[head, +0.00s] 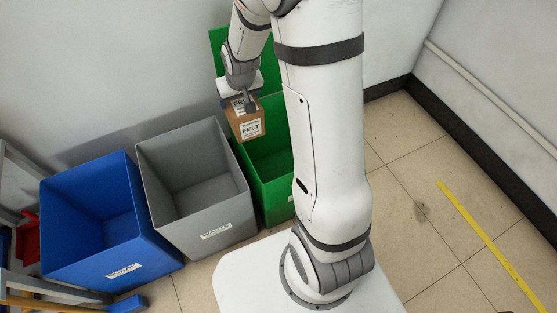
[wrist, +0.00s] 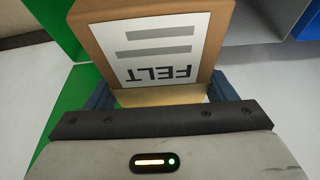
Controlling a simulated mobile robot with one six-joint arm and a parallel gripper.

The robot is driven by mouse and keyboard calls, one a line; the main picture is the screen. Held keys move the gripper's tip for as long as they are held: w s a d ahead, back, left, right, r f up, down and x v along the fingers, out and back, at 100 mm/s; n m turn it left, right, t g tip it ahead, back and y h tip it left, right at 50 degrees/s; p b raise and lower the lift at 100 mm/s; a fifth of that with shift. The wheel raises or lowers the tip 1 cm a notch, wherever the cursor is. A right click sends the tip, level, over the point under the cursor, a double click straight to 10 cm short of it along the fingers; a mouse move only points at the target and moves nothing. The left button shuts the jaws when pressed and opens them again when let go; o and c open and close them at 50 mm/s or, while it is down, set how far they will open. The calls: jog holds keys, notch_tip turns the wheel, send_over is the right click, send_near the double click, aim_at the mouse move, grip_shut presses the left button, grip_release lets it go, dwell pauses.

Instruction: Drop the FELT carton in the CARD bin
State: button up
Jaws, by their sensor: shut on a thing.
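The FELT carton (head: 250,127) is a brown box with a white label reading FELT. It also fills the upper middle of the wrist view (wrist: 150,40), its label upside down there. My gripper (head: 243,102) is shut on the carton, with a dark finger on either side of it in the wrist view (wrist: 158,93). The carton is held up in the air, seen over the left rim of the green bin (head: 268,160). My arm column covers the right part of the green bin, and I see no CARD label on it.
A grey bin (head: 215,235) labelled WASTE stands left of the green one. A blue bin (head: 122,270) with a label too small to read stands further left. Shelving (head: 15,185) is at the far left. The tiled floor at right is clear, with a yellow line (head: 488,245).

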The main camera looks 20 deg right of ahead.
jog(key=w+d+f+m+h+b, duration=0.2)
jog(key=d+f+m+b, duration=0.3)
jog(key=d+f+b, duration=0.9)
notch_tip(320, 180, down, 6)
jog(key=shift+d+r+m+b, duration=0.1)
jog(key=shift+d+m+b, duration=0.25)
jog(key=shift+d, duration=0.75)
jog(key=shift+w, duration=0.1)
jog(key=o, duration=1.2)
jog(key=p+v, duration=0.3)
jog(key=v, duration=0.4)
jog(key=shift+a+r, duration=0.15)
jog(key=shift+r, duration=0.2)
